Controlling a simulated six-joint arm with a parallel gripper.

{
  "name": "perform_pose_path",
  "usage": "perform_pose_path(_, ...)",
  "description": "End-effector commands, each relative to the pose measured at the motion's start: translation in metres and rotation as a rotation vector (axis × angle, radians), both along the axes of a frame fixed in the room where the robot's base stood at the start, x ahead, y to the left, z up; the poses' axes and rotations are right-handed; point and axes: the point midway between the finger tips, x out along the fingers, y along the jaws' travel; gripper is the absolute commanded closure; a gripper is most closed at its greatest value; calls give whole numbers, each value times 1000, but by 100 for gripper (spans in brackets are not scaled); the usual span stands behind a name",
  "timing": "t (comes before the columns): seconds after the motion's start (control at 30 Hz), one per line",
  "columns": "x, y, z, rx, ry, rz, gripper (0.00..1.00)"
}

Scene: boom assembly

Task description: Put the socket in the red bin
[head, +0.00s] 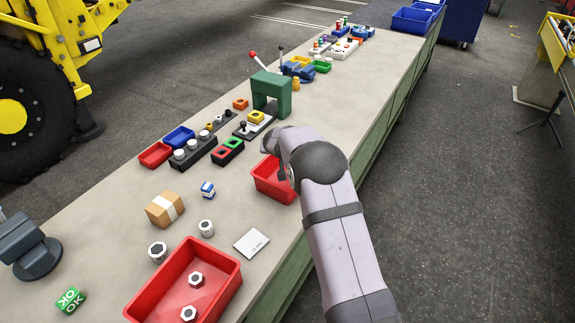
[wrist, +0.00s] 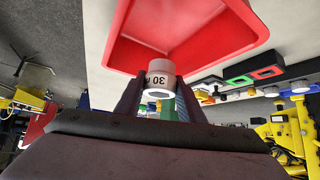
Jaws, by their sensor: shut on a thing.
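In the wrist view my gripper (wrist: 158,98) is shut on a white cylindrical socket (wrist: 160,68) marked "30". Behind the socket is the inside of a red bin (wrist: 125,52), with no other object showing in it. In the head view my wrist is over the right edge of a small red bin (head: 263,184) near the table's right edge. There the arm hides the held socket and part of that bin. Whether the socket touches the bin cannot be told.
A larger red bin (head: 138,308) in front holds two nuts. Two more white sockets (head: 158,252) (head: 206,228), a cardboard box (head: 165,209) and a white card (head: 252,243) lie nearby. A green press (head: 270,90) stands behind the small bin. Another red bin (head: 155,154) is at left.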

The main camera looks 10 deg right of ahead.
Motion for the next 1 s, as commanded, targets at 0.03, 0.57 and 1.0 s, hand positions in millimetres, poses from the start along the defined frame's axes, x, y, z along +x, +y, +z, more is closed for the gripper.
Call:
perform_pose_path(0.03, 1, -1, 1, -1, -2, 0, 96)
perform_pose_path(0.57, 1, -1, -50, 0, -1, 1, 96)
perform_pose_path(1.0, 0, -1, -88, -1, 0, 1, 96)
